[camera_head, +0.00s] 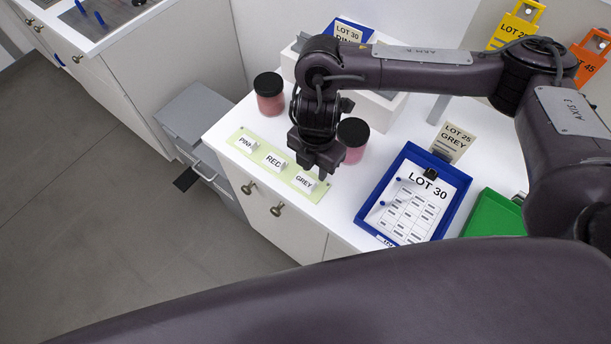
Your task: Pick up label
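Three small white labels stand in a row on a pale green strip (240,139) at the counter's front edge: PINK (247,144), RED (273,161) and GREY (304,181). My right gripper (321,174) points down close to the GREY label, just behind and right of it in the picture. Whether it touches the label cannot be told, and its finger gap is not clear. A blue tray (447,220) holds a LOT 30 sheet (424,199). My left gripper is not in view.
A dark-lidded jar (270,95) stands left of my gripper, and another dark-lidded jar (353,140) stands close on its right. A LOT 25 GREY card (455,142) stands behind the blue tray. A green tray (492,215) is farther right.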

